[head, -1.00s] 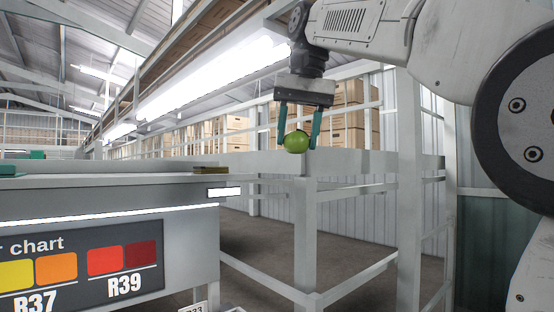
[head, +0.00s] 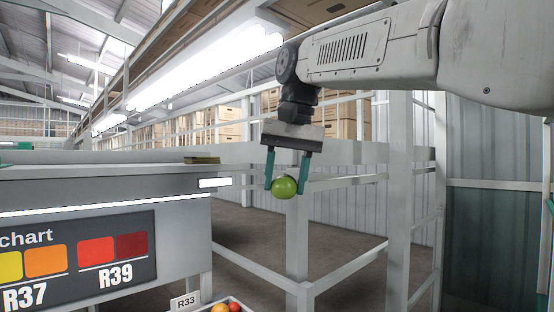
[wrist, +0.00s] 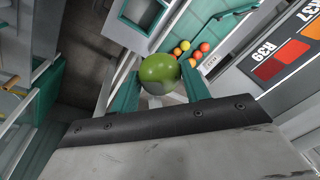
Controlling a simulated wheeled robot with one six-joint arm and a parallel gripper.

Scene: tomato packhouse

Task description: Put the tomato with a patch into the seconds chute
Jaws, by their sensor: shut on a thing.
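My gripper (head: 286,172) is shut on a green tomato (head: 285,187), held between its two teal fingers in mid-air, to the right of the grey bench. In the wrist view the green tomato (wrist: 160,72) sits between the fingertips, with a greyish area on its lower side; I cannot tell whether that is a patch or shading. I cannot make out a seconds chute for certain.
A grey bench (head: 120,180) with a colour chart stands at left. A tray (head: 248,309) with a sign R33 (head: 185,301) is at the bottom. A white rail frame (head: 398,200) stands behind and right of my gripper. A teal-edged opening (wrist: 143,12) shows in the wrist view.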

